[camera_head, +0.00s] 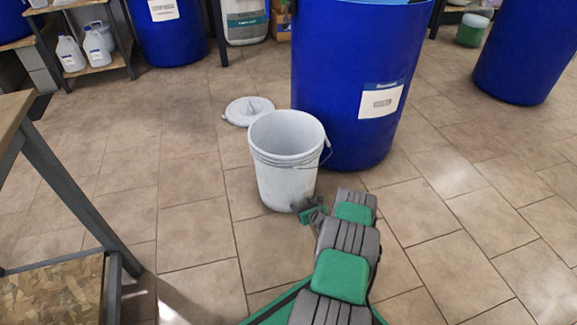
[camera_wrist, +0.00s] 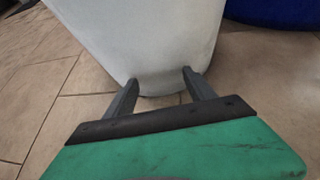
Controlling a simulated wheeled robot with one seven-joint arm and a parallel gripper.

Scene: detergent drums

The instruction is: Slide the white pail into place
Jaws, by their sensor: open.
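The white pail (camera_head: 284,165) stands upright on the tiled floor in the middle of the head view, its top open and its wire handle hanging at the right side. In the wrist view the pail's lower wall (camera_wrist: 145,40) fills the top middle. My gripper (camera_wrist: 160,82) is open, its two dark fingers pointing at the base of the pail, one on each side of its near lower edge. I cannot tell whether the fingers touch it. In the head view my gripper (camera_head: 303,208) is low at the pail's near right side, partly hidden by my arm.
A large blue drum (camera_head: 340,75) stands just behind and right of the pail. A white lid (camera_head: 248,110) lies on the floor behind it. Another blue drum (camera_head: 525,50) is at right. A wooden-topped table (camera_head: 12,112) is at left. Floor left of the pail is clear.

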